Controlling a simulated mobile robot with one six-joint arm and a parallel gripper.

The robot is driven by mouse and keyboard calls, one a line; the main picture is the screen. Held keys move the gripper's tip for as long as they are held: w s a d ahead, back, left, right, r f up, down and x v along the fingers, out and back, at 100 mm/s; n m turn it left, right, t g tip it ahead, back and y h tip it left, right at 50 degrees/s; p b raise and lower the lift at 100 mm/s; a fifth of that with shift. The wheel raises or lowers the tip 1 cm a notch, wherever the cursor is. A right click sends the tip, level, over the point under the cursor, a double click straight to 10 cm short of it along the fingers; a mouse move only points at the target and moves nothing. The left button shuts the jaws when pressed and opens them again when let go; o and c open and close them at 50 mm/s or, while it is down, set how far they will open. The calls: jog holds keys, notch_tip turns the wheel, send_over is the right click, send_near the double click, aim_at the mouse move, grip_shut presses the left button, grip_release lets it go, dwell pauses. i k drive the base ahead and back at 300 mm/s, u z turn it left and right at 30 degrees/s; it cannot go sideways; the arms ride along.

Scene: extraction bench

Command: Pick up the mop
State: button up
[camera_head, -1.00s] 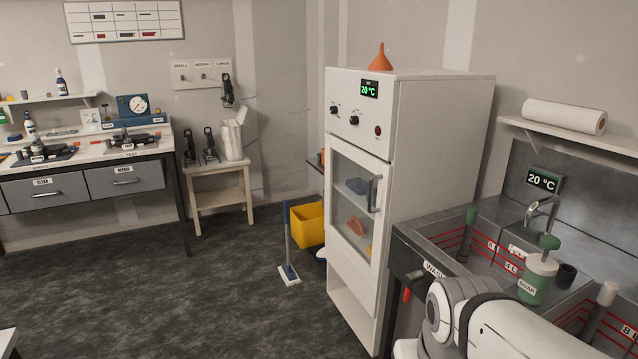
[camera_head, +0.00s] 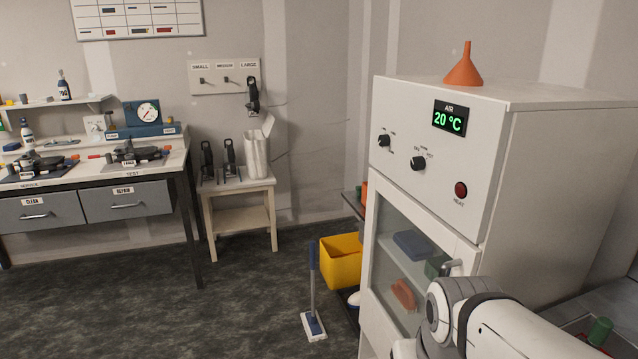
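The mop (camera_head: 312,290) stands upright on the dark floor, left of the white cabinet. It has a blue upper handle, a grey lower shaft and a flat white and blue head resting on the floor. My arm shows at the lower right, in front of the cabinet. My gripper is outside the picture.
The white heating cabinet (camera_head: 540,190) with an orange funnel on top stands at the right, close to my arm. A small table (camera_head: 238,184) and the workbench (camera_head: 190,172) stand at the back left. The floor (camera_head: 180,320) left of the mop is clear.

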aim_at(314, 327)
jog(key=u, duration=0.25)
jog(key=i, duration=1.4)
jog(key=u, duration=0.45)
jog(key=i, duration=1.25)
jog(key=u, duration=0.35)
